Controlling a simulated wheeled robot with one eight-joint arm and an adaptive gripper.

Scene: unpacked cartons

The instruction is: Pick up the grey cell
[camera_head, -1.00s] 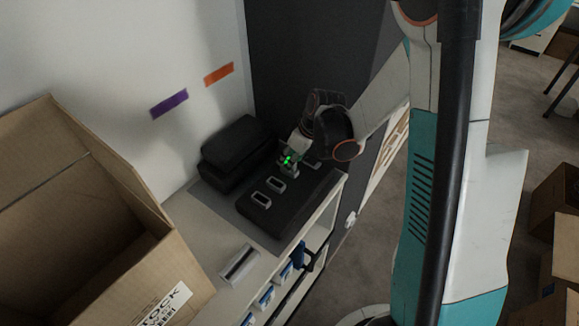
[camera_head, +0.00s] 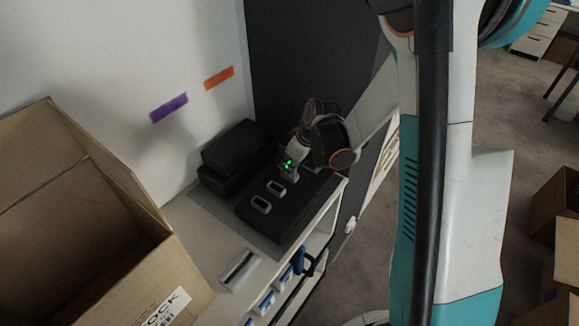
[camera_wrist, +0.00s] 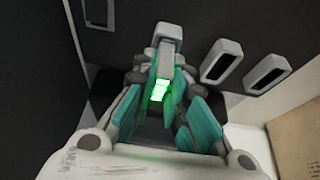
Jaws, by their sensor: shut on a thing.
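The grey cell (camera_wrist: 164,46) is between my gripper's teal fingers (camera_wrist: 164,85) in the wrist view, with bright green lights on its near face. My gripper is shut on it. In the head view my gripper (camera_head: 293,158) is over the black slotted block, and the cell (camera_head: 288,170) shows small with its green lights. The fingers hide part of the cell, and I cannot tell whether its lower end is still in a slot.
The black block (camera_head: 272,222) has light-rimmed slots and lies on a white shelf unit. Black cases (camera_head: 236,147) stand behind it. A grey-and-dark piece (camera_head: 238,270) lies nearer on the shelf top. A large open carton (camera_head: 130,245) is at left.

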